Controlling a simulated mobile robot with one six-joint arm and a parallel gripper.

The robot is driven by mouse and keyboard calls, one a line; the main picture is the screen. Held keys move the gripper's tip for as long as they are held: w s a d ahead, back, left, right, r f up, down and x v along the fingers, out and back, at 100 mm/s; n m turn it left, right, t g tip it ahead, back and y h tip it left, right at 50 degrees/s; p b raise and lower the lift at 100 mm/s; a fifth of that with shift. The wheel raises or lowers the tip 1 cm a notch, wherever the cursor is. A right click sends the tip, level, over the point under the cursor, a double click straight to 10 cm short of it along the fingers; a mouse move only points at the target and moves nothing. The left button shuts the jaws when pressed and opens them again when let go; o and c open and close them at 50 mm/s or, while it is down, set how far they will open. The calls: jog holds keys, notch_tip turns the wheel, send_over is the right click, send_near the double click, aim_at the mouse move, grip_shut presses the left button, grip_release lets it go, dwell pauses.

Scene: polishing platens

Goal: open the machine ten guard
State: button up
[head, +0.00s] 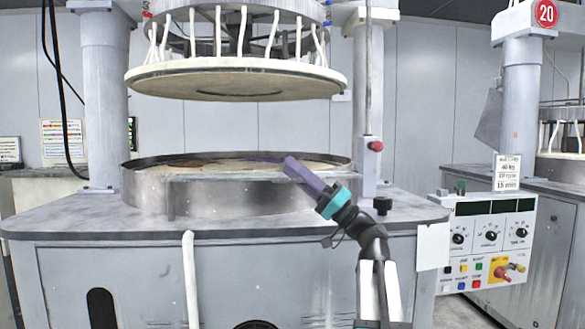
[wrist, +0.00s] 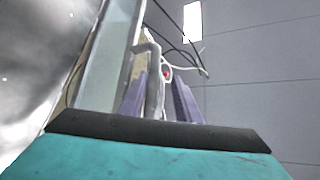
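The polishing machine in front of me has a round metal guard wall (head: 215,197) around its pale platen (head: 210,164). A thin straight bar (head: 225,178) runs across the front of the wall, with a short leg at its left end. My gripper (head: 288,163), with purple fingers and a teal body, is at the right part of the rim. In the wrist view, a grey bent handle bar (wrist: 154,85) stands between the two purple fingers (wrist: 160,98). The fingers are apart, with a gap on the right side of the bar. Whether either finger touches it is unclear.
The raised upper plate (head: 235,80) with white hoses hangs above the platen. A grey post (head: 368,110) with a red knob (head: 376,146) stands right of my gripper.

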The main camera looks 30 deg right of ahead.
jog(key=p+v, duration=0.1)
jog(key=v, duration=1.1)
jog(key=shift+p, duration=0.35)
jog(key=shift+s, duration=0.25)
